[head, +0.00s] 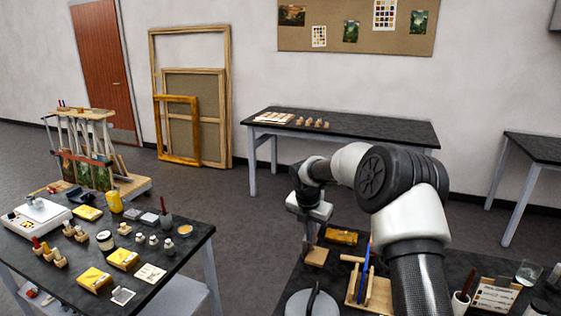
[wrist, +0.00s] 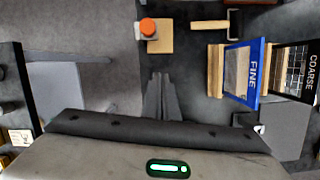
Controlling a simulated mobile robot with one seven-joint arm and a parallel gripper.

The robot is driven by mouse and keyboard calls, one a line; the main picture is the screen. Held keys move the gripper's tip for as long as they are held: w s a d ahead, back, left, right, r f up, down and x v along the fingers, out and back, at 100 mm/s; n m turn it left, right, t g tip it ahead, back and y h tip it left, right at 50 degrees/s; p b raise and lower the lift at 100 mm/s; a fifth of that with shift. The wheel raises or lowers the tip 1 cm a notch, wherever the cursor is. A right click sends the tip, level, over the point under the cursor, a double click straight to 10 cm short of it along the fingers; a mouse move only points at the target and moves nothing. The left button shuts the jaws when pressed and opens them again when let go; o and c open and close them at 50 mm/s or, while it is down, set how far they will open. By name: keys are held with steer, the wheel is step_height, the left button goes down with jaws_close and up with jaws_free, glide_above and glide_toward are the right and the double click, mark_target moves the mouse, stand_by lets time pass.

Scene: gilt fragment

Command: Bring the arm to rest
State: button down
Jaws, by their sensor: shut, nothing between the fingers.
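My arm (head: 400,200) reaches from the lower right over the dark bench and bends down to my gripper (head: 308,242). My gripper also shows in the wrist view (wrist: 160,78), its grey fingers together with nothing held. It hangs close to a small wooden block (head: 315,257) near the bench's left edge. In the wrist view the block (wrist: 160,38) bears an orange-topped item (wrist: 148,27) and lies just beyond the fingertips. I cannot tell the exact height of the fingertips over the bench.
A wooden rack (head: 380,295) holds a blue-framed FINE screen (wrist: 243,75) and a black COARSE screen (wrist: 293,70) on my gripper's right. A roller (wrist: 215,25) lies nearby. A cluttered table (head: 205,235) stands left, with open floor (head: 245,255) between.

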steer(key=s+d+r+m+t, duration=0.1)
steer(key=s+d+r+m, duration=0.1)
steer(key=s+r+m, duration=1.75)
steer(key=s+m, duration=0.4)
steer(key=s, duration=0.7)
steer(key=s+r+m+t+y, duration=0.1)
steer(key=s+m, duration=0.4)
steer(key=s, duration=0.7)
steer(key=shift+d+r+m+t, duration=0.15)
steer(key=shift+r+m+t, duration=0.2)
steer(key=shift+r, duration=0.4)
